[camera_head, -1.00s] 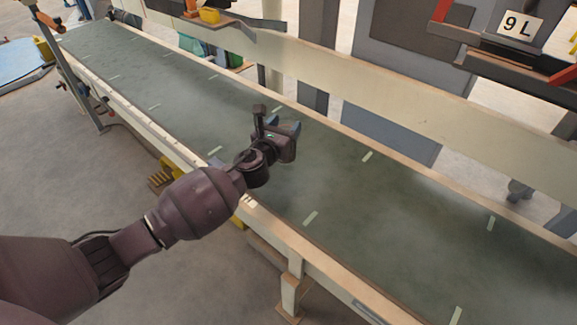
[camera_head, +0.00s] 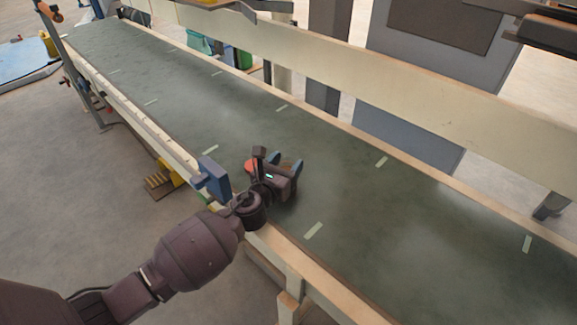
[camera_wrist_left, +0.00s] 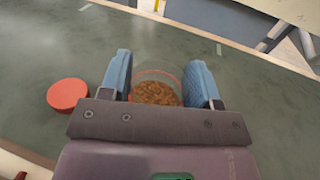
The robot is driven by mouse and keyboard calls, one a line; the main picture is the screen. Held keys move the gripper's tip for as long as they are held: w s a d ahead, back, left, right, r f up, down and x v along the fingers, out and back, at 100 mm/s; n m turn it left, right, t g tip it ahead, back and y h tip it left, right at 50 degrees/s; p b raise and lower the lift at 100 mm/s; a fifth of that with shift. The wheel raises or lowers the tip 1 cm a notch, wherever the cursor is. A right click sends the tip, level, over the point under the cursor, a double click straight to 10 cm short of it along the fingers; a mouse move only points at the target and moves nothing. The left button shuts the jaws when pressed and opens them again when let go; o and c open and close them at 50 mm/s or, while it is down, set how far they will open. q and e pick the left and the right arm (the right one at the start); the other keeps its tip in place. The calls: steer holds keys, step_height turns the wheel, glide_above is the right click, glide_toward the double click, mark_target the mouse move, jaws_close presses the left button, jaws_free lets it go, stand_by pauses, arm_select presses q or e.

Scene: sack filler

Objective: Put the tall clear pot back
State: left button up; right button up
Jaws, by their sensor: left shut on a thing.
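My left gripper (camera_head: 286,164) is over the green belt (camera_head: 390,215), close to its near rail. In the left wrist view its two blue fingers (camera_wrist_left: 158,62) stand on either side of a round clear pot (camera_wrist_left: 155,93) with brown grains inside. The gripper is shut on this pot. I see the pot from above, with its lower part hidden by the gripper, so its height is hard to tell. In the head view the pot is mostly hidden by the gripper. My right gripper is not in view.
A round red thing (camera_wrist_left: 68,94) lies on the belt just left of the gripper; it also shows in the head view (camera_head: 250,165). A blue block (camera_head: 213,178) stands at the near rail. The belt is clear to the right and far left.

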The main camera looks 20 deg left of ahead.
arm_select(q)
steer(key=shift+r, duration=0.1)
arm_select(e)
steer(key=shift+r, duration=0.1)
arm_select(q)
steer(key=shift+f, duration=0.2)
steer(key=o, duration=0.8)
steer(key=shift+c, duration=0.2)
steer(key=o, duration=0.4)
steer(key=shift+r, duration=0.2)
steer(key=s+a+p, duration=0.1)
steer(key=s, duration=1.1)
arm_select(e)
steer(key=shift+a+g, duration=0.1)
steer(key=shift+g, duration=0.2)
